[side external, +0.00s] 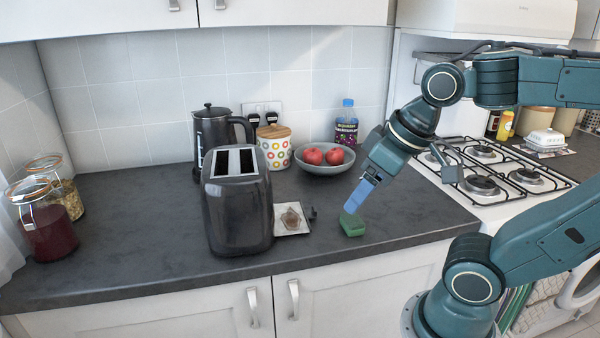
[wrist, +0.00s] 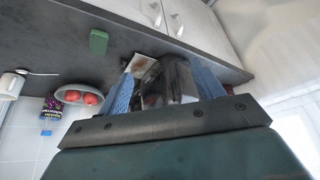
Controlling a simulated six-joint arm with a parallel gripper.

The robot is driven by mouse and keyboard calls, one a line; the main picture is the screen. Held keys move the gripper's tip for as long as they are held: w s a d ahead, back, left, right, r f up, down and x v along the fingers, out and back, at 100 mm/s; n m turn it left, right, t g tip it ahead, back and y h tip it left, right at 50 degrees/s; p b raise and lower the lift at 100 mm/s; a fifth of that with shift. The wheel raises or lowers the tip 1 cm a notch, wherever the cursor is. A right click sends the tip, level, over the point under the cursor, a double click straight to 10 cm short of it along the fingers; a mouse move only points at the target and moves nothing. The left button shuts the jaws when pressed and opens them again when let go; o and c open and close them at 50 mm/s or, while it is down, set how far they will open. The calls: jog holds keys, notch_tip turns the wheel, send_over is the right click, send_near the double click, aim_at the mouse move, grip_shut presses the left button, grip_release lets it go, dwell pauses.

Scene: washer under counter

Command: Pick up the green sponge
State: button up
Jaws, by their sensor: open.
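The green sponge (side external: 352,225) is a small block on the dark counter, right of the toaster and near the front edge. In the wrist view the sponge (wrist: 98,42) lies at the upper left, outside the space between the fingers. My gripper (side external: 354,203) has blue fingers and points down and left; in the side view its tips appear just above the sponge, with the exact gap unclear. In the wrist view my gripper (wrist: 162,72) is open, with nothing held between its fingers.
A black toaster (side external: 237,205) and a small tray (side external: 291,220) stand left of the sponge. Behind are a bowl (side external: 324,168) of red fruit, a patterned canister (side external: 274,150), a kettle (side external: 214,132) and a bottle (side external: 346,125). A gas hob (side external: 487,170) is at right.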

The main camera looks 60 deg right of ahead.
jog(key=w+d+f+m+g, duration=0.2)
jog(key=w+d+f+m, duration=0.1)
jog(key=d, duration=0.6)
jog(key=w+d+f+m+g, duration=0.3)
jog(key=w+d+m, duration=0.1)
jog(key=d, duration=0.4)
jog(key=shift+w+d+m, duration=0.35)
jog(key=shift+d+m, duration=0.05)
jog(key=shift+m, duration=0.3)
send_over(353, 220)
jog(key=shift+d+f, duration=0.1)
jog(key=shift+f, duration=4.2)
jog(key=shift+s+f, duration=0.1)
jog(key=shift+f, duration=2.5)
jog(key=c, duration=1.1)
